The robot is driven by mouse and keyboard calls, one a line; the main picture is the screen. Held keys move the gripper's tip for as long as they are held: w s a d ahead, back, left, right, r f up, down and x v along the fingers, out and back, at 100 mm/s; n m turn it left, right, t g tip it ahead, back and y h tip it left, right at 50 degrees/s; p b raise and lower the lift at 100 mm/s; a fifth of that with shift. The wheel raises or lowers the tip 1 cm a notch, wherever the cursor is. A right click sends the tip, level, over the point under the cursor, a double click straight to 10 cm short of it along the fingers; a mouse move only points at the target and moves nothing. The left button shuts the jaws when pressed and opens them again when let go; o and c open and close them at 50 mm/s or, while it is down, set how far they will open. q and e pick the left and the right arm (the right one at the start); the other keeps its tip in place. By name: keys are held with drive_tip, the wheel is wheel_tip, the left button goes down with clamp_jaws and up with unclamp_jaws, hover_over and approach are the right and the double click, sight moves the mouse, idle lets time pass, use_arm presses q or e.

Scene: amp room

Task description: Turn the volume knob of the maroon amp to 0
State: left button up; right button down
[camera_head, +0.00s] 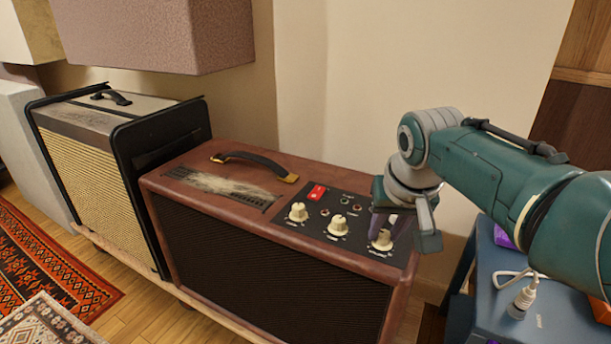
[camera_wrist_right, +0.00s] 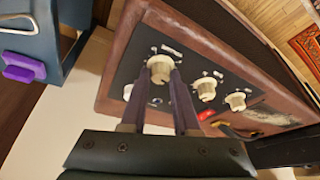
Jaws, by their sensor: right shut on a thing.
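The maroon amp (camera_head: 262,222) stands in the middle of the head view, with a black control panel (camera_head: 345,215) on its top right. Three cream knobs sit in a row on the panel: a left knob (camera_head: 298,212), a middle knob (camera_head: 338,225) and a right knob (camera_head: 382,240). My right gripper (camera_head: 385,228) is over the right knob. In the right wrist view its two fingers (camera_wrist_right: 166,78) are shut on that knob (camera_wrist_right: 159,68), one on each side. The knob labels are too small to read. My left gripper is not in view.
A red switch (camera_head: 317,192) and small sockets lie behind the knobs. A black handle (camera_head: 255,163) arches over the amp top. A tan amp (camera_head: 95,165) stands to the left. A blue case (camera_head: 550,315) with a white cable is at the right.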

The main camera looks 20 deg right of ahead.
drive_tip(key=shift+d+r+n+y+p, duration=0.1)
drive_tip(key=shift+n+y+p, duration=0.3)
drive_tip(key=shift+n, duration=0.5)
drive_tip(key=n+y, duration=0.1)
drive_tip(key=n, duration=0.1)
drive_tip(key=shift+n, duration=0.4)
drive_tip(key=shift+d+f+n+y, duration=0.1)
drive_tip(key=shift+f+n+y, duration=0.2)
drive_tip(key=shift+n, duration=0.6)
drive_tip(key=shift+n+y+b, duration=0.3)
drive_tip(key=shift+n+b, duration=0.3)
drive_tip(key=shift+n, duration=0.3)
use_arm(q)
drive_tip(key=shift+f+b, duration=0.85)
drive_tip(key=shift+b, duration=0.15)
use_arm(e)
drive_tip(key=shift+r+n+g+y, duration=0.1)
drive_tip(key=shift+n+g+y, duration=0.3)
drive_tip(key=shift+n, duration=1)
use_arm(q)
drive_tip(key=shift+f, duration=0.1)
use_arm(e)
drive_tip(key=c, duration=0.7)
unclamp_jaws()
drive_tip(key=shift+o, duration=0.2)
